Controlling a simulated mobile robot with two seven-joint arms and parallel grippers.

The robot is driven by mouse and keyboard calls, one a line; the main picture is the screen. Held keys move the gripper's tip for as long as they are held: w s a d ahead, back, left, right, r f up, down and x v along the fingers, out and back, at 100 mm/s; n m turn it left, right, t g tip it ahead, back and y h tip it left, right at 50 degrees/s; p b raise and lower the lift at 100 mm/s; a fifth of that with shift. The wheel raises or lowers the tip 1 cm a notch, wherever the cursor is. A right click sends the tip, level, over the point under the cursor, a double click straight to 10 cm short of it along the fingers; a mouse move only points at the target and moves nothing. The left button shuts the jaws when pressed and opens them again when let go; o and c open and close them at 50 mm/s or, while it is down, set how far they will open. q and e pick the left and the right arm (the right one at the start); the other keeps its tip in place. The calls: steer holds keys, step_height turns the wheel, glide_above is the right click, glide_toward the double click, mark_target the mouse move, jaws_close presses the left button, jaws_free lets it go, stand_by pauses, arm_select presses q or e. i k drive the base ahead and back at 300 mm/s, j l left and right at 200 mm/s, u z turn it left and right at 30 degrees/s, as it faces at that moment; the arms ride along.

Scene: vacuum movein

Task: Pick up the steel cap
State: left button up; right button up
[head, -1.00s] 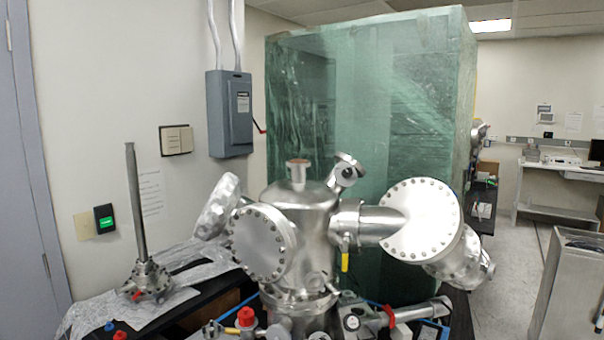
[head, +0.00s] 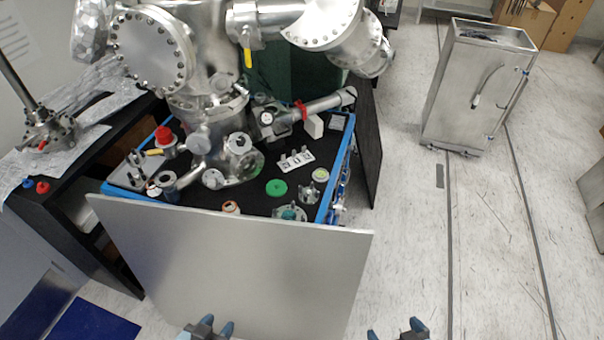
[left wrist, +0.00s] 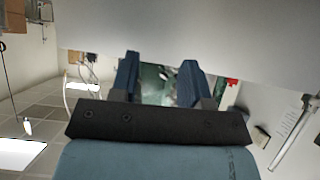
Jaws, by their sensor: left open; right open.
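Several small metal parts lie on a black, blue-edged table top (head: 262,172) in the head view. Among them are a round silver part (head: 213,179), a flanged metal piece (head: 309,193) and a small pale-topped round part (head: 320,174); I cannot tell which is the steel cap. My left gripper (head: 206,329) is open and empty at the bottom edge, well in front of the table. Its parted blue fingers also show in the left wrist view (left wrist: 159,74). My right gripper (head: 395,331) is open and empty at the bottom, further right.
A large grey panel (head: 230,265) stands between my grippers and the table top. A steel vacuum chamber (head: 205,60) rises at the table's back. A green disc (head: 276,187) lies among the parts. A steel cart (head: 474,88) stands right; the floor between is clear.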

mark_target(311, 199)
steer(key=j+z, duration=0.2)
steer(key=z, duration=0.15)
steer(key=j+z, duration=0.3)
steer(key=k+j+z, duration=0.1)
steer(key=z, duration=0.25)
steer(key=i, duration=0.45)
